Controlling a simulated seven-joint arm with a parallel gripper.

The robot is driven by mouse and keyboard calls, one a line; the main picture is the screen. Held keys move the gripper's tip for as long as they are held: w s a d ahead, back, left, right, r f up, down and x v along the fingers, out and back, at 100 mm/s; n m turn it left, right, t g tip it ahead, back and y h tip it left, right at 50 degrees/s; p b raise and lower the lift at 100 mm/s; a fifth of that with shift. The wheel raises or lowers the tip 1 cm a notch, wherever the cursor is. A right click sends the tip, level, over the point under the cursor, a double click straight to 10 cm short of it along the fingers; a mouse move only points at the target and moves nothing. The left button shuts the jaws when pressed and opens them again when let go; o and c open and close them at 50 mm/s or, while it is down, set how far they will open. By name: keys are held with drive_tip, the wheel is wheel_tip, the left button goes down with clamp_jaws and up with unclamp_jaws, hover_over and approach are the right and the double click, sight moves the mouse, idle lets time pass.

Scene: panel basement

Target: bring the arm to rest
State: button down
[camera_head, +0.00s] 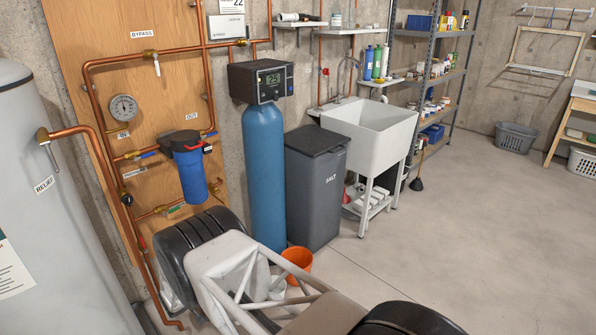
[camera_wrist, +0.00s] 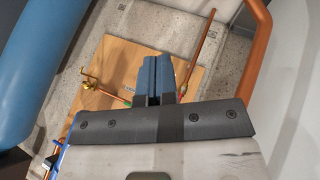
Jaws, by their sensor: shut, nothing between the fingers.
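My gripper (camera_wrist: 157,62) shows in the wrist view, with its two blue-grey fingers closed together and nothing between them. Its dark mounting bar spans the lower middle of that view. Behind the fingers is the plywood panel (camera_wrist: 112,62) with copper pipes. I cannot tell how far the fingers are from the panel, and no contact shows. In the head view, white and black parts of my own arm fill the bottom middle, and the gripper cannot be made out there.
The plywood panel (camera_head: 108,52) carries copper pipes, a gauge (camera_head: 124,107) and a blue filter housing (camera_head: 190,172). A grey-white tank (camera_head: 50,215) stands left. A blue cylinder (camera_head: 264,170), salt bin (camera_head: 316,190) and orange bucket (camera_head: 297,262) stand beyond my arm. Floor at right is clear.

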drive_tip(key=w+d+r+m+h, duration=0.1)
drive_tip(key=w+d+r, duration=0.2)
drive_tip(key=d+r, duration=0.45)
drive_tip(key=w+d+r+m+h, duration=0.15)
drive_tip(key=d+r, duration=0.35)
drive_tip(key=r, duration=0.6)
drive_tip(key=w+d+r+m, duration=0.1)
drive_tip(key=w+d+r, duration=0.2)
drive_tip(key=d+r, duration=0.45)
drive_tip(key=s+d+r+m+g+h, duration=0.15)
drive_tip(key=s+d+r, duration=0.25)
drive_tip(key=d+r, duration=0.65)
drive_tip(key=s+d+r+m+g, duration=0.1)
drive_tip(key=s+d+r+m, duration=0.15)
drive_tip(key=d+r, duration=0.75)
drive_tip(key=s+d+r+m+g, duration=0.1)
drive_tip(key=s+d+r, duration=0.6)
drive_tip(key=s, duration=0.3)
drive_tip(key=s+d+r+m+g, duration=0.1)
drive_tip(key=s+d+r, duration=0.55)
drive_tip(key=s, duration=0.25)
drive_tip(key=s+d+m+y, duration=0.1)
drive_tip(key=s+d, duration=0.2)
drive_tip(key=s, duration=1)
drive_tip(key=s+d+r+y, duration=0.1)
drive_tip(key=s+d, duration=0.3)
drive_tip(key=s, duration=0.8)
drive_tip(key=shift+s+r+m+g+y, duration=0.15)
drive_tip(key=shift+s+m+g+y, duration=0.25)
drive_tip(key=shift+y, duration=0.2)
